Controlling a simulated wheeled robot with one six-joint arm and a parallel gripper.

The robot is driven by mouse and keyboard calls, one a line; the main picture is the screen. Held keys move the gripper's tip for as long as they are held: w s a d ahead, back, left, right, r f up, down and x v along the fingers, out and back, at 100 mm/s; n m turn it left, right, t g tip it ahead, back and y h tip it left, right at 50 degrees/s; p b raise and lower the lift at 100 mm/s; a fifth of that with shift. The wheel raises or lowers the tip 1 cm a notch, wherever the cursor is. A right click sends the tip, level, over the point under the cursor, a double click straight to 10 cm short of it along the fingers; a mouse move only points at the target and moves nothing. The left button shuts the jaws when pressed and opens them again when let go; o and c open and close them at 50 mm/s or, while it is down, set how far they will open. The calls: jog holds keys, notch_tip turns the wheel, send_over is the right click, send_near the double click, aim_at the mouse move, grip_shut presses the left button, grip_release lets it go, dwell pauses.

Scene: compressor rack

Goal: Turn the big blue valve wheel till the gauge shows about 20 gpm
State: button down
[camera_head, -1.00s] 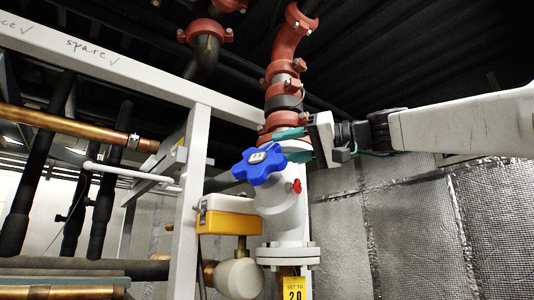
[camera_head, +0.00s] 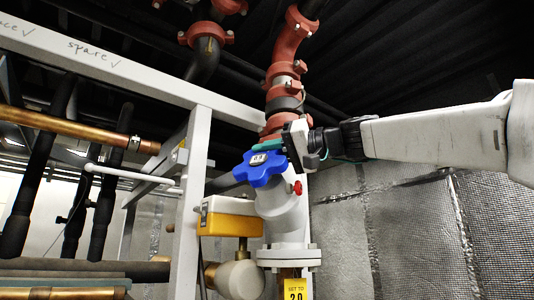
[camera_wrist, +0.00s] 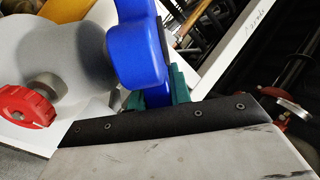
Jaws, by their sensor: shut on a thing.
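The big blue valve wheel (camera_head: 261,167) sits on the grey-white valve body (camera_head: 285,215), with a small label at its hub. My gripper (camera_head: 272,147) reaches in from the right, its green fingers at the wheel's upper right edge. In the wrist view the green fingers (camera_wrist: 162,90) are shut on a lobe of the blue wheel (camera_wrist: 140,48). A yellow tag (camera_head: 295,289) below the valve reads "SET TO 20", cut off at the frame's bottom edge. I cannot make out a gauge reading.
A small red handle (camera_head: 297,188) sticks out of the valve body, close below my gripper; it also shows in the wrist view (camera_wrist: 26,107). A yellow and white box (camera_head: 231,217) is left of the valve. A white frame post (camera_head: 190,200) stands farther left. Red-coupled pipe (camera_head: 283,75) rises above.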

jog(key=shift+w+a+r+n+g+h, duration=0.15)
jog(key=shift+a+n+g+h, duration=0.2)
jog(key=shift+g, duration=0.5)
jog(key=shift+w+a+n+g+h, duration=0.25)
jog(key=shift+n+g+h, duration=0.2)
jog(key=shift+g, duration=0.45)
jog(key=shift+w+a+r+n+g+h, duration=0.1)
jog(key=shift+a+n+g+h, duration=0.25)
jog(key=shift+g, duration=0.5)
jog(key=shift+f, duration=0.1)
jog(key=shift+s+f+g+h, duration=0.1)
jog(key=shift+f+g+h, duration=0.25)
jog(key=shift+g, duration=0.15)
jog(key=c, duration=1.3)
grip_release()
jog(key=shift+d+r+t, duration=0.15)
jog(key=shift+r+t, duration=0.2)
jog(key=shift+t, duration=0.15)
